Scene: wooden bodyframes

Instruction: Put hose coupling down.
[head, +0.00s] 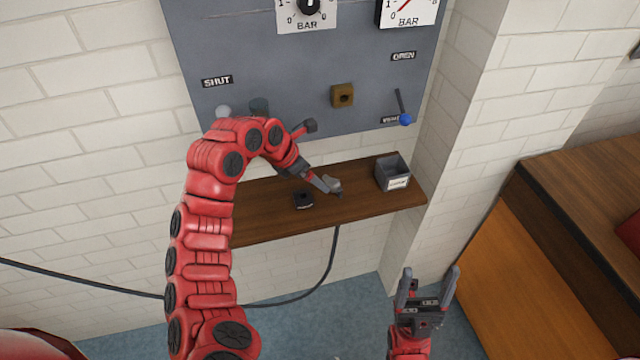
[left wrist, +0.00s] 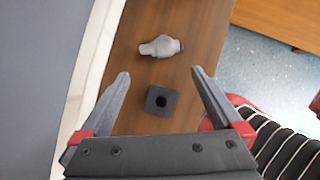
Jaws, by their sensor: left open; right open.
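A light grey hose coupling (left wrist: 160,46) lies on its side on the brown wooden shelf (head: 262,222). In the head view the coupling (head: 334,185) shows by the fingertips of my left gripper (head: 324,186). In the left wrist view my left gripper (left wrist: 160,74) is open, and the coupling lies just beyond its fingertips, with nothing between the fingers gripping it. A dark square block with a round hole (left wrist: 161,101) sits on the shelf between the fingers; the block also shows in the head view (head: 303,200). My right gripper (head: 431,274) is open and empty, low in front of the shelf.
A grey open box (head: 393,174) stands at the shelf's right end. A panel (head: 290,75) behind carries gauges, a brass square fitting (head: 342,95) and a blue-knobbed lever (head: 404,117). A black hose (head: 330,265) hangs below the shelf. A wooden cabinet (head: 560,240) stands at right.

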